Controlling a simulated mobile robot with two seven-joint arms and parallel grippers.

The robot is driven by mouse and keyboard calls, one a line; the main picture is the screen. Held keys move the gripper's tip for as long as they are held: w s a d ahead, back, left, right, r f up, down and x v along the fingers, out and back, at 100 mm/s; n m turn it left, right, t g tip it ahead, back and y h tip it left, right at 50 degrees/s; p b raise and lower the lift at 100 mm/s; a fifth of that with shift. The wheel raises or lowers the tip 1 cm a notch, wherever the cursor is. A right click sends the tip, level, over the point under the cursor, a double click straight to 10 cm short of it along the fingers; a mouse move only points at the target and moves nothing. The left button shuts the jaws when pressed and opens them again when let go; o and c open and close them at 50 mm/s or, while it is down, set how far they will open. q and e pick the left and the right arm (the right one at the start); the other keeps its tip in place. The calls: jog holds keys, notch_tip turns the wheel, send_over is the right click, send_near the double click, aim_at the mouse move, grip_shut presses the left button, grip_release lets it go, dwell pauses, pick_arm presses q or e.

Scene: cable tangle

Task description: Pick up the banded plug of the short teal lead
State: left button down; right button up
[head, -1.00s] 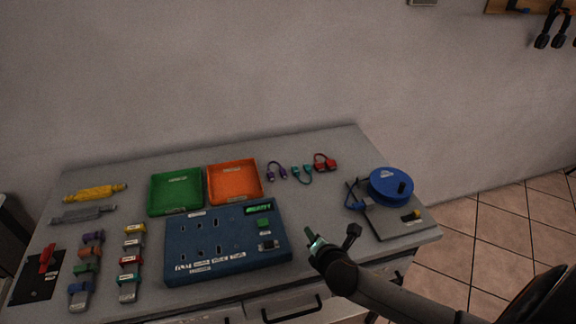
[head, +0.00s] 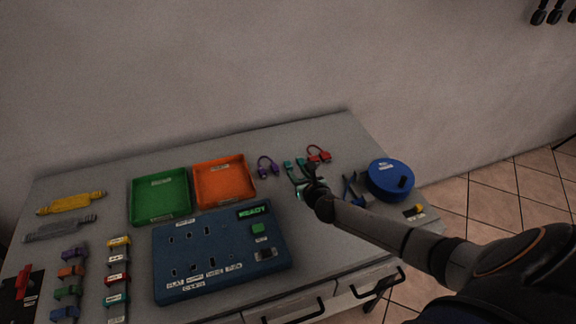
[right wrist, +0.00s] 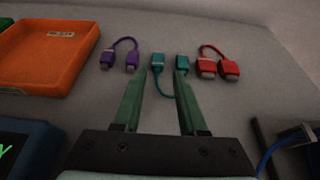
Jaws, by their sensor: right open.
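The short teal lead lies on the bench between the purple and red leads. Its two plugs, a left teal plug (right wrist: 158,63) and a right teal plug (right wrist: 183,62), show in the right wrist view, with the cable looped toward me. I cannot tell which plug carries the band. In the head view the left plug (head: 288,164) shows just beyond the gripper. My right gripper (right wrist: 160,88) is open and empty, its green fingers pointing at the lead, with the cable loop showing between them. It also shows in the head view (head: 302,172). My left gripper is out of view.
A purple lead (right wrist: 131,60) lies left and a red lead (right wrist: 229,69) right of the teal one. An orange tray (head: 248,186), green tray (head: 160,219) and blue socket panel (head: 215,281) stand left. A blue reel (head: 390,178) stands right.

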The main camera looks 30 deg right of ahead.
aim_at(289, 166)
jog(key=shift+a+x, duration=0.15)
jog(key=shift+x, duration=1)
jog(key=shift+a+x, duration=0.1)
jog(key=shift+x, duration=1.05)
jog(key=shift+b+x, duration=0.6)
jog(key=shift+x, duration=0.45)
jog(key=shift+s+f, duration=0.1)
jog(key=shift+f, duration=0.05)
grip_shut()
